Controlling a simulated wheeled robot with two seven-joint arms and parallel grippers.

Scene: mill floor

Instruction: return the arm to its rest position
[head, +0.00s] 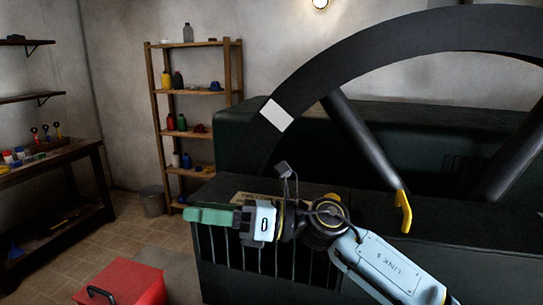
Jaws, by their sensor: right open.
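My right arm comes in from the lower right, and its gripper (212,217) points left in front of the dark machine housing. The gripper is open, with long green parts at its tip seen nearly edge-on, so the gap between the fingers is hard to make out. I see no object held in it. The blue-grey link of my right arm (385,268) runs down to the bottom edge. My left gripper is not in view.
A yellow handle (404,211) stands near my arm. A red toolbox (135,284) is on the floor at lower left. Shelves (190,91) and a workbench (55,155) line the walls.

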